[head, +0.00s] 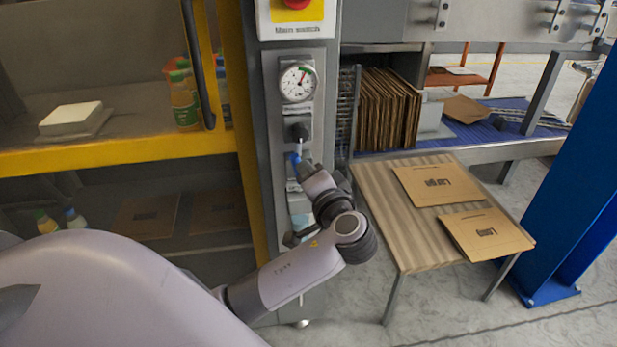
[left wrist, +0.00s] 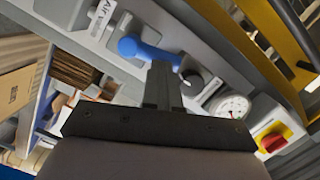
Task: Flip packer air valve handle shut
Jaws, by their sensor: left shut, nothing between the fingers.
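The air valve's blue handle (head: 296,159) shows as a small patch on the grey panel column in the head view, just below a black knob (head: 299,132). In the left wrist view the blue handle (left wrist: 148,50) is clearer: its rounded end is near the "Air" label and its arm runs toward the black knob (left wrist: 192,83). My left gripper (left wrist: 163,68) is shut and empty, its fingertips at the handle's arm; whether they touch cannot be told. In the head view my left gripper (head: 306,168) hides the lower part of the valve. My right gripper is not in view.
A pressure gauge (head: 298,83) and a red main switch (head: 297,5) sit above the valve. A wooden table (head: 408,245) with flat cartons stands to the right. A yellow-framed machine (head: 120,153) with a dark vertical bar is close on the left.

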